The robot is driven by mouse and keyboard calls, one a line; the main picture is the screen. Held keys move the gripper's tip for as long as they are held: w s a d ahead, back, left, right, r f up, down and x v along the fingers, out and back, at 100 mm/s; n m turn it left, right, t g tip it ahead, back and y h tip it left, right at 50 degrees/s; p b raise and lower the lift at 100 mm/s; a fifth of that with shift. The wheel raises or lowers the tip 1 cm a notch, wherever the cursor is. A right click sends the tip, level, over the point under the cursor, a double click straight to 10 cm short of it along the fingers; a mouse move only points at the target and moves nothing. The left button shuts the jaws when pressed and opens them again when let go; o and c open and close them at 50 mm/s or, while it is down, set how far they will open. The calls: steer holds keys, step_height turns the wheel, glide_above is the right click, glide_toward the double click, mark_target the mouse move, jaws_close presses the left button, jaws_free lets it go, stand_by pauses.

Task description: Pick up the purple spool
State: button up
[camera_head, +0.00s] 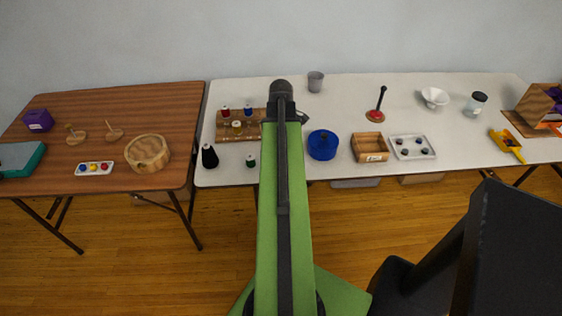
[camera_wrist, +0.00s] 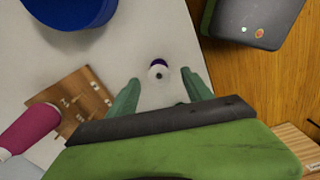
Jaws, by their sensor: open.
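The purple spool (camera_wrist: 157,65) stands on the white table in the wrist view. I see its pale round top with a dark centre hole and a dark purple edge of its side. My gripper (camera_wrist: 160,77) is open, with one green finger to the left of the spool and one to the right. Clear gaps show between the spool and both fingers, so nothing is held. How high the fingers are above the table is hard to tell.
A wooden peg board (camera_wrist: 82,100) and a magenta object (camera_wrist: 32,128) are left of my gripper. A blue round container (camera_head: 323,145) stands right of my arm. The table's edge runs close right of the spool.

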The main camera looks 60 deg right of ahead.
step_height(320, 180, down, 5)
steer(key=b, duration=0.4)
steer(key=shift+w+d, duration=0.1)
steer(key=shift+w, duration=0.05)
steer(key=shift+r, duration=0.1)
jaws_close()
